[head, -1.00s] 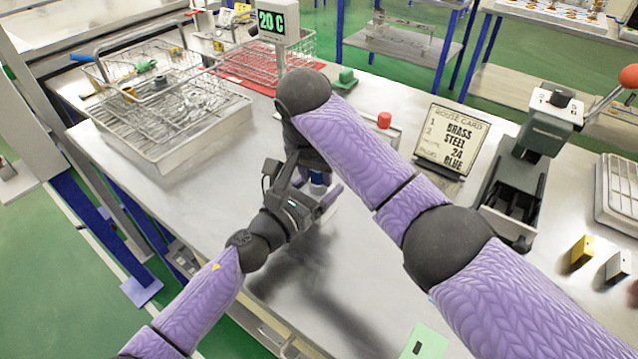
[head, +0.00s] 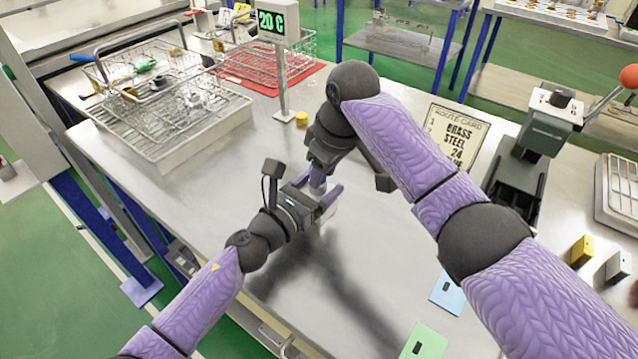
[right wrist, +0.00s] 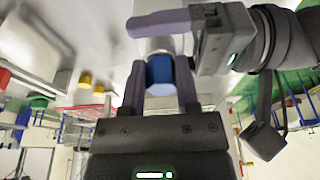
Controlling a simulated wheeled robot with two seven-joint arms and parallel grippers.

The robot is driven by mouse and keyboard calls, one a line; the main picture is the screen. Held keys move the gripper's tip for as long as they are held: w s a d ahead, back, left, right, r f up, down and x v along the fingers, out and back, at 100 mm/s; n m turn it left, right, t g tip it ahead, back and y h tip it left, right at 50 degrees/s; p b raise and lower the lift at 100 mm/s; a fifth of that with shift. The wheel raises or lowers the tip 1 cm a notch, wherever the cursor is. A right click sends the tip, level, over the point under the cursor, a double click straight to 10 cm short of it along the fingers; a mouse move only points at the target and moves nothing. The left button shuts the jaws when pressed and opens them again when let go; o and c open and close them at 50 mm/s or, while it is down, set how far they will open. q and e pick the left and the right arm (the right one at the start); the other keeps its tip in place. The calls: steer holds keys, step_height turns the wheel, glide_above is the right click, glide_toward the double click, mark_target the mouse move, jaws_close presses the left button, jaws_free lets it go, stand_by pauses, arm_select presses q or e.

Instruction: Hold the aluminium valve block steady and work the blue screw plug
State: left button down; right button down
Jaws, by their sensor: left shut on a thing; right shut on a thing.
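The blue screw plug (right wrist: 160,70) stands between the two fingers of my right gripper (right wrist: 160,88) in the right wrist view; they are shut on it. The aluminium valve block (right wrist: 159,45) is the silver piece just behind the plug, mostly hidden. My left gripper (head: 323,196) is shut on the block; one of its purple fingers crosses the top of the right wrist view. In the head view my right gripper (head: 318,178) comes down from above onto the same spot, and the plug is mostly covered there. I cannot tell how deep the plug sits.
A route card (head: 458,135) and a lever press (head: 530,140) stand to the right. A wire basket (head: 205,135) is at the left, and a display post (head: 282,85) at the back. A yellow cap (head: 301,118) lies near the post.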

steer(key=shift+w+n, duration=0.1)
steer(key=shift+n, duration=0.8)
steer(key=n+g, duration=0.1)
steer(key=n, duration=0.1)
steer(key=shift+w+n, duration=0.15)
steer(key=shift+n, duration=0.25)
steer(key=n, duration=0.3)
steer(key=shift+w+g+y, duration=0.15)
steer(key=shift+g+y, duration=0.15)
steer(key=shift+g, duration=0.1)
steer(key=shift+c, duration=1.4)
jaws_free()
steer(key=shift+d, duration=0.1)
steer(key=shift+c, duration=0.7)
